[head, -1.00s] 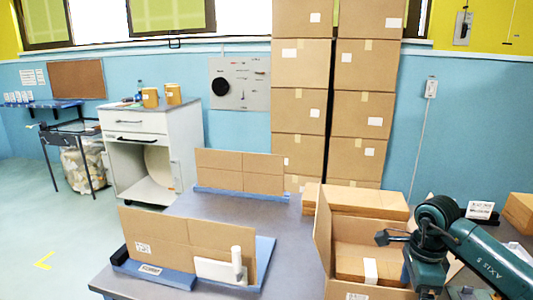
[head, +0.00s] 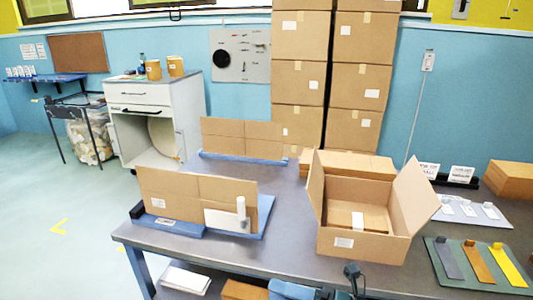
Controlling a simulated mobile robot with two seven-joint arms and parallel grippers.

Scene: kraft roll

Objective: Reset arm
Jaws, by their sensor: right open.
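My right gripper (head: 352,269) shows small and dark at the bottom edge of the head view. It is at the table's front edge, below the open cardboard box (head: 338,232), and apart from it. It is open and I see nothing held in it. Most of the right arm is out of the picture. My left arm and gripper are not in view. The open box stands on the grey table with its flaps up and a smaller brown carton (head: 372,217) inside.
Folded cardboard (head: 195,190) stands in a blue holder at the table's left, with another (head: 240,139) behind. A green mat (head: 464,279) with coloured strips lies at the right. Tall box stacks (head: 298,75) stand behind.

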